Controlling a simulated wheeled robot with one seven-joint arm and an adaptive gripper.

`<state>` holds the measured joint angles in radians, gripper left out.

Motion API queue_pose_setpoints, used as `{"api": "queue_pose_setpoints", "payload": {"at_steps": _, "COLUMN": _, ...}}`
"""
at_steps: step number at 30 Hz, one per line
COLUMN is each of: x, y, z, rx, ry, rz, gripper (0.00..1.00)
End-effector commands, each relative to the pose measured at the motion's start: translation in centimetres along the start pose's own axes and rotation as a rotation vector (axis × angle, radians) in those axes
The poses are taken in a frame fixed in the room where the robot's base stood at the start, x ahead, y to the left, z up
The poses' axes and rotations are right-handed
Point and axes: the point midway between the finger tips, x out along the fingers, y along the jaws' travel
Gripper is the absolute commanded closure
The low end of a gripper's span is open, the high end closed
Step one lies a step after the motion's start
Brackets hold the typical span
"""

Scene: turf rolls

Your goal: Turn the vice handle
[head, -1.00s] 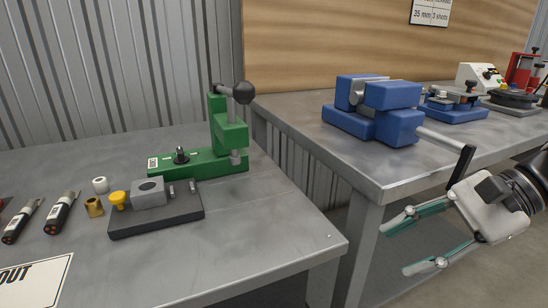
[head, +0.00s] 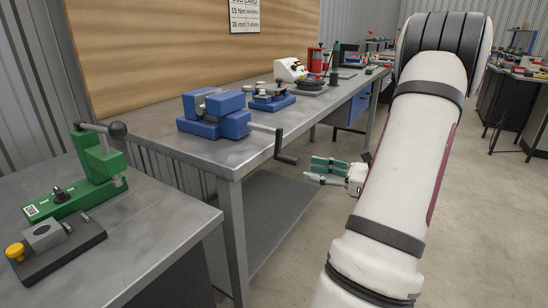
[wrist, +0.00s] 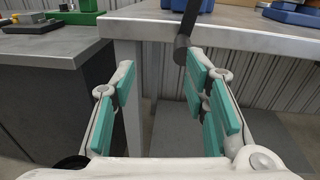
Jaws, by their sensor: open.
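The blue vice (head: 217,118) stands on the corner of the grey metal bench in the head view. Its handle (head: 279,146) is a grey shaft with a dark crank and grip, reaching out past the bench's front edge. My gripper (head: 312,172) is open and empty, just right of and slightly below the crank's grip. In the wrist view my gripper (wrist: 165,92) has its teal-padded fingers wide apart. The dark handle grip (wrist: 183,45) hangs near the tip of the right fingers there. I cannot tell whether it touches them.
The metal bench (head: 160,125) holds a blue fixture (head: 273,100) and other devices farther back. A nearer table (head: 150,235) at left carries a green press (head: 98,170). The bench edge lies close to my gripper; open floor (head: 470,220) is to the right.

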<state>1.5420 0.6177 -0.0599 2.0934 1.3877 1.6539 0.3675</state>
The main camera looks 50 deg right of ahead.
Motion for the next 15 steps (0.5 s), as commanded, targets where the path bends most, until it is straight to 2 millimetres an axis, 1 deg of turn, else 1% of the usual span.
{"api": "queue_pose_setpoints", "payload": {"at_steps": 1, "x": -0.8, "y": -0.6, "z": -0.2, "rx": 0.014, "ry": -0.008, "rz": -0.027, "gripper": 0.59}}
{"api": "queue_pose_setpoints", "payload": {"at_steps": 3, "x": -1.8, "y": -1.3, "z": -0.4, "rx": 0.028, "ry": -0.018, "rz": -0.061, "gripper": 0.59}}
{"api": "queue_pose_setpoints", "payload": {"at_steps": 7, "x": -2.7, "y": -2.2, "z": -0.7, "rx": 0.045, "ry": -0.031, "rz": -0.101, "gripper": 0.59}}
{"api": "queue_pose_setpoints", "payload": {"at_steps": 11, "x": -1.9, "y": -2.4, "z": -0.8, "rx": 0.046, "ry": -0.033, "rz": -0.104, "gripper": 0.59}}
{"api": "queue_pose_setpoints", "payload": {"at_steps": 15, "x": 0.4, "y": -2.5, "z": -0.8, "rx": 0.046, "ry": -0.033, "rz": -0.101, "gripper": 0.59}}
